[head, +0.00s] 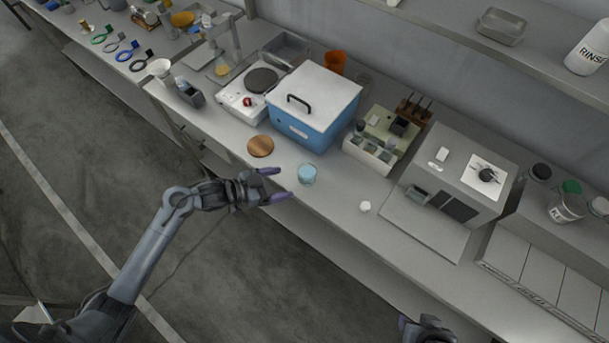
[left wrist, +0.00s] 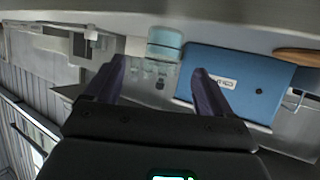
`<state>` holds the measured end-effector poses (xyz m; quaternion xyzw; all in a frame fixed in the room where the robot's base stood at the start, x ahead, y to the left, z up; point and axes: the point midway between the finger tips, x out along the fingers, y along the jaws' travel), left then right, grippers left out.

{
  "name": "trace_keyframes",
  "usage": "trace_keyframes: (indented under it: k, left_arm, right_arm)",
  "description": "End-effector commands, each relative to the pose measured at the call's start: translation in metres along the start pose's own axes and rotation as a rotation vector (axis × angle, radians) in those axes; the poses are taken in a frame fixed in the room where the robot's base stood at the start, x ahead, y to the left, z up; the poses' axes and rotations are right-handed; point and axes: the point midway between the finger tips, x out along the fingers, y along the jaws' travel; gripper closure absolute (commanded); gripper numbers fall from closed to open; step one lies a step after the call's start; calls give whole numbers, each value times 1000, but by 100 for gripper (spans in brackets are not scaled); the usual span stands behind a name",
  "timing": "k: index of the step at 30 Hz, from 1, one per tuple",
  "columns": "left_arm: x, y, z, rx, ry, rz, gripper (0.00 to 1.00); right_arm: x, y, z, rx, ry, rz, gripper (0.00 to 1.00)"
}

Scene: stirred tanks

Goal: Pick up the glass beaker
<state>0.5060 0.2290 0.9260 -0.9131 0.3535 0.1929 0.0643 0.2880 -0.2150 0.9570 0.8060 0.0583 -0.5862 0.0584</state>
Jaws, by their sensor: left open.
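The glass beaker (head: 307,174) stands on the bench near its front edge, in front of the blue box. It looks clear with a pale blue tint. My left gripper (head: 278,183) is open and empty, just left of the beaker, with its purple fingers pointing toward it. In the left wrist view the beaker (left wrist: 164,45) shows beyond the gap between the open fingers (left wrist: 158,80), apart from them.
A blue box with a white lid (head: 315,97) stands behind the beaker. A round wooden disc (head: 260,146) lies to the left. A small white item (head: 365,206) and a rack of small parts (head: 378,140) are to the right. A grey machine (head: 458,175) stands farther right.

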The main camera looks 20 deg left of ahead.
Motion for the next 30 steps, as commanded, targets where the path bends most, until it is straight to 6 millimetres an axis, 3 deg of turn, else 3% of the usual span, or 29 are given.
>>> trace_keyframes:
  k: [6, 13, 23, 30]
  left_arm:
    - [18, -8, -1, 17, 18, -7, 17]
    - [49, -8, -3, 16, 19, -7, 17]
    - [70, -8, -5, 17, 17, -7, 17]
    - [100, -9, -9, 17, 18, -8, 17]
  right_arm:
    - [15, 6, 6, -11, -2, 18, 57]
    - [17, 2, 6, -9, -1, 8, 57]
    - [19, 1, 6, -4, 0, 5, 57]
    - [22, 0, 7, 0, 0, 1, 57]
